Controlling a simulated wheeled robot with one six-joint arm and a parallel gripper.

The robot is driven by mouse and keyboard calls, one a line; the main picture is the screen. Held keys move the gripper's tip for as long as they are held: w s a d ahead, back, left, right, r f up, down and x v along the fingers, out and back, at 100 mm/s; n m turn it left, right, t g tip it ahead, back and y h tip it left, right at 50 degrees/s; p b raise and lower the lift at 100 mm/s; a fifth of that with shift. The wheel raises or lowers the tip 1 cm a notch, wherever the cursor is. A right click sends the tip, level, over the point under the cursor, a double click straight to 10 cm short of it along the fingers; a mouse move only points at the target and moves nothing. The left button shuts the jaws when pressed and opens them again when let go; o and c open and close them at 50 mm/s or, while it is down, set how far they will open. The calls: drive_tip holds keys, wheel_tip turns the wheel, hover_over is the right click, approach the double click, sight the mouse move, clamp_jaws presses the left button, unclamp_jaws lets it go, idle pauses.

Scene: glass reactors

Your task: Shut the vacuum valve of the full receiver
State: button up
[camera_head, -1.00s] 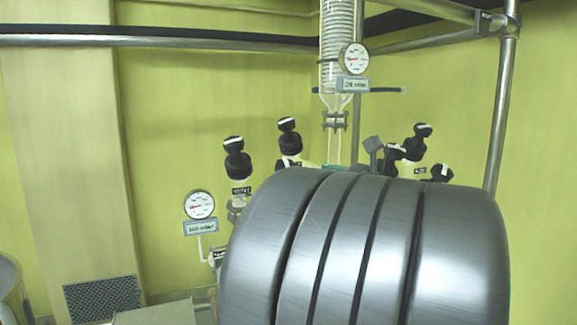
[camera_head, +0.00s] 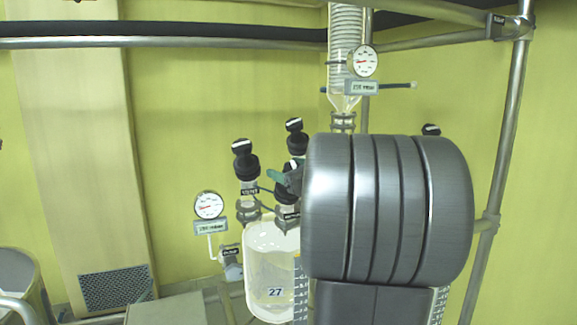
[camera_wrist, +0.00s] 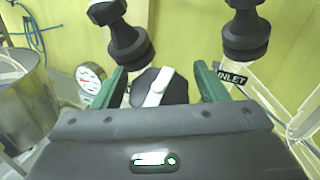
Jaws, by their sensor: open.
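The receiver vessel (camera_head: 268,250) in the head view is clear glass with liquid inside and the number 27 on it. Black valve knobs with white bars stand on its top: one at the left (camera_head: 242,160), one behind (camera_head: 294,138), and one near my gripper, mostly covered by the gripper and arm. In the wrist view, a black knob with a white bar (camera_wrist: 152,92) lies between the green fingertips of my gripper (camera_wrist: 160,80). The gripper is open around it, with no clear contact. My gripper (camera_head: 282,179) also shows in the head view. I cannot read this knob's label.
Two more black knobs stand beyond the fingers in the wrist view, one left (camera_wrist: 124,40) and one right (camera_wrist: 246,35) near an INLET label (camera_wrist: 232,77). A gauge (camera_head: 208,204) stands left of the receiver. Metal frame pipes (camera_head: 508,110) run above and right. My arm hides the right side.

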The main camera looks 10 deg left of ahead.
drive_tip(key=shift+a, duration=0.1)
drive_tip(key=c, duration=1)
drive_tip(key=shift+f+m+t+b, duration=0.25)
drive_tip(key=shift+m+t+b, duration=0.05)
drive_tip(key=shift+b, duration=0.65)
